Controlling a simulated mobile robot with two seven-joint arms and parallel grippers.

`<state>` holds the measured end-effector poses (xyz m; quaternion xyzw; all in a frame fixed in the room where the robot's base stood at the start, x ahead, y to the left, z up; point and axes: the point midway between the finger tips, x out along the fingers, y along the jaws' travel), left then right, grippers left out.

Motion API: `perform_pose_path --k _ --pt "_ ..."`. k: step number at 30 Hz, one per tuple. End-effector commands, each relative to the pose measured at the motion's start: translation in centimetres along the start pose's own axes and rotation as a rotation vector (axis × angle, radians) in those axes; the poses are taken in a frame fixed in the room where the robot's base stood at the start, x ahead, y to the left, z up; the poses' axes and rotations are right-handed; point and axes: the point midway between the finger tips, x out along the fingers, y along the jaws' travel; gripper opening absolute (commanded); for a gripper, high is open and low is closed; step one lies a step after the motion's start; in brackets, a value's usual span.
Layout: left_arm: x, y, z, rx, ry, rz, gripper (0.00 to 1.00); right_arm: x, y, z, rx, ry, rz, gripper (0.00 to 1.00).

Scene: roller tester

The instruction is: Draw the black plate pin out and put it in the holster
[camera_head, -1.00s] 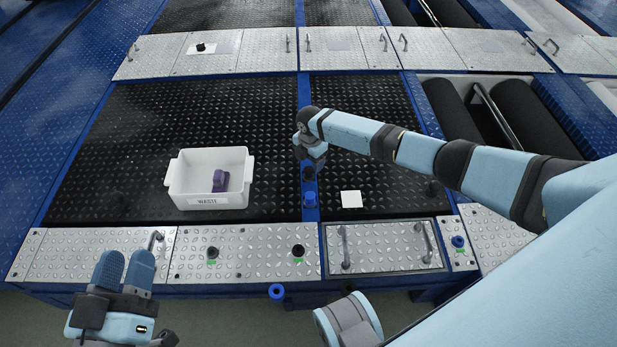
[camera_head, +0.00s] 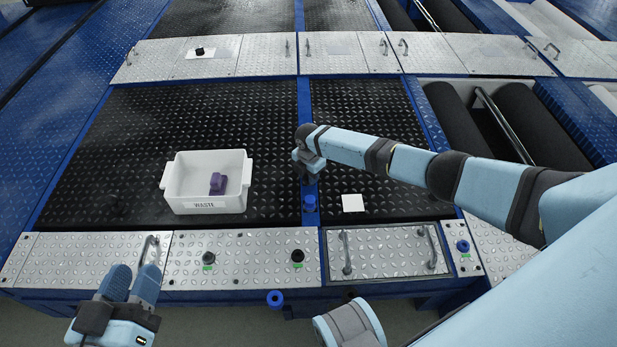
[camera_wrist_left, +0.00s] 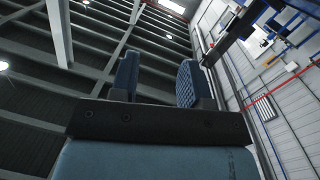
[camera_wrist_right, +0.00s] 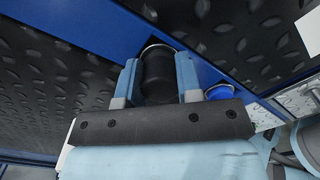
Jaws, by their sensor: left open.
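The black plate pin (camera_wrist_right: 158,72) stands in the blue strip with a pale metal ring round its far end. My right gripper (camera_wrist_right: 157,80) has one finger on each side of it in the right wrist view; whether the fingers press on it I cannot tell. In the head view my right gripper (camera_head: 309,172) covers the pin. A blue ring with a dark opening (camera_head: 275,298), perhaps the holster, sits at the front edge of the machine. My left gripper (camera_head: 133,285) is open and empty in front of the metal plates; its fingers (camera_wrist_left: 157,80) show apart.
A blue knob (camera_head: 310,203) stands close in front of my right gripper. A white WASTE bin (camera_head: 207,204) holds a purple object (camera_head: 217,183). Black knobs (camera_head: 208,257) (camera_head: 297,256) and a blue knob (camera_head: 462,246) stand on the front plates. A handled plate (camera_head: 385,252) lies between.

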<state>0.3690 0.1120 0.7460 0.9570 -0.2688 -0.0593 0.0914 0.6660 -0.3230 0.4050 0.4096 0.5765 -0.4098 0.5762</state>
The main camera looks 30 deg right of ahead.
Motion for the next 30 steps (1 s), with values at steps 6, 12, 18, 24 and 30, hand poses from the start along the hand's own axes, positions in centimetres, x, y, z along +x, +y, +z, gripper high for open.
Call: perform_pose_path --k 6,12,18,24,30 --pt "0.0 0.0 0.0 0.000 0.000 0.000 0.43 0.0 0.0 0.0 0.000 0.000 0.000 0.08" --pt "0.0 0.1 -0.3 0.000 0.004 -0.001 0.43 -0.6 0.0 0.0 0.000 0.000 0.001 0.08" --pt "-0.2 0.3 -2.2 0.000 0.061 -0.007 0.43 -3.1 0.0 0.1 -0.001 -0.001 0.002 0.08" --pt "-0.6 0.8 -5.1 0.002 0.152 -0.016 0.43 -7.8 0.0 0.1 -0.001 -0.001 0.002 0.08" --pt "-1.1 1.3 -8.1 0.011 0.253 -0.024 0.43 -13.4 0.0 0.1 -0.001 -0.001 0.003 0.08"
